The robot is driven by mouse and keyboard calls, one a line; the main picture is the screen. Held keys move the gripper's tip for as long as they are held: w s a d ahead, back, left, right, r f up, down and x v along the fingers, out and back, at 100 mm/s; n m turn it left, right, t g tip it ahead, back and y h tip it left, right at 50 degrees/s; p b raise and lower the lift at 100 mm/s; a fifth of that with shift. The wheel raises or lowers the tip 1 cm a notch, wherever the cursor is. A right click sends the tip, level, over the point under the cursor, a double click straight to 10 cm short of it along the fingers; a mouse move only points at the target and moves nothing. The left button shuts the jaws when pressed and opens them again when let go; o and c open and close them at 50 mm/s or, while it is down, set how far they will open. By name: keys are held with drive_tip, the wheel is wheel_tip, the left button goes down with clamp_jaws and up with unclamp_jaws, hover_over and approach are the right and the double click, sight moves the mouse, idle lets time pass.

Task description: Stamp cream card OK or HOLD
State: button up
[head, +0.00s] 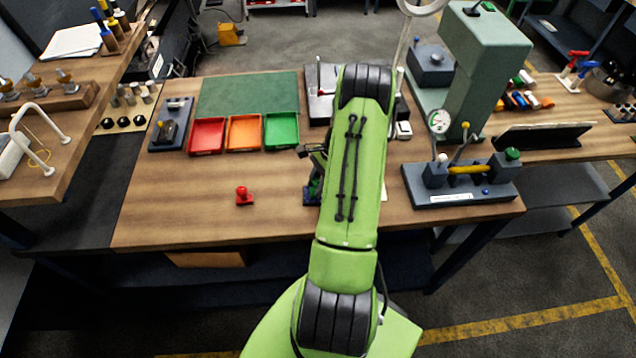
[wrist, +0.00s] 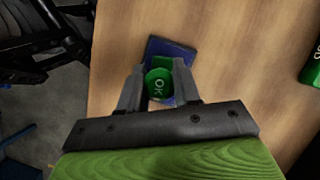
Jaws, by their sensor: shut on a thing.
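My gripper (wrist: 157,82) is shut on the green OK stamp (wrist: 159,88), whose round top reads "OK". The stamp is over a dark blue ink pad (wrist: 170,48) with a green patch; I cannot tell whether it touches. In the head view my arm hides most of this, but the pad's edge (head: 310,197) shows left of the arm. A red stamp (head: 244,196) stands on the bench to the left. A small pale sliver (head: 379,211) right of the arm may be the cream card; the arm hides the rest.
Red (head: 207,136), orange (head: 244,132) and green (head: 281,130) trays stand in front of a green mat (head: 248,93). A dark fixture (head: 462,184) with a yellow bar is at the right. The bench (head: 170,205) is clear on the front left.

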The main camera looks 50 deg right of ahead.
sight(318, 181)
drive_tip(key=shift+f, duration=0.1)
wheel_tip(318, 181, up, 5)
drive_tip(key=p, duration=0.3)
drive_tip(key=shift+r+p, duration=0.2)
drive_tip(key=shift+p, duration=0.2)
drive_tip(key=shift+r, duration=0.85)
